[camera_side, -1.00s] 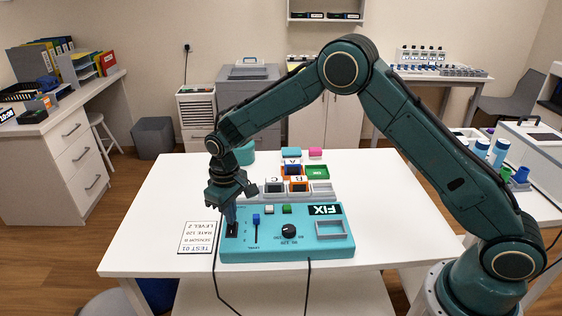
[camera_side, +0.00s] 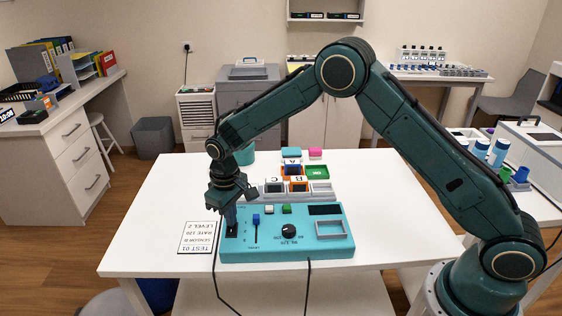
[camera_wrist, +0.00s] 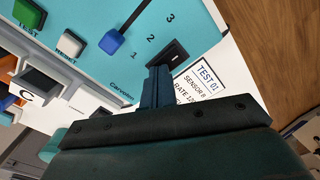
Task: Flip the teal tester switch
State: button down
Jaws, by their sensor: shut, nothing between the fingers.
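The teal tester (camera_side: 285,247) lies on the white table; it also shows in the wrist view (camera_wrist: 84,75). Its black switch (camera_wrist: 176,53) sits at the end of the panel by the card, and in the side view it is at the tester's left (camera_side: 232,231). My gripper (camera_side: 231,224) is shut and empty, pointing down with its fingertips at the switch. In the wrist view the closed fingers (camera_wrist: 157,76) are right beside the switch; I cannot tell whether they touch it. The tester's display (camera_side: 324,210) is dark.
A blue slider knob (camera_side: 256,219), a black dial (camera_side: 289,231), and white and green buttons (camera_side: 287,209) stand on the panel. A printed card (camera_side: 198,238) lies left of the tester. Two cables hang over the front edge.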

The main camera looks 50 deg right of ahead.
jog(key=shift+r, duration=3.45)
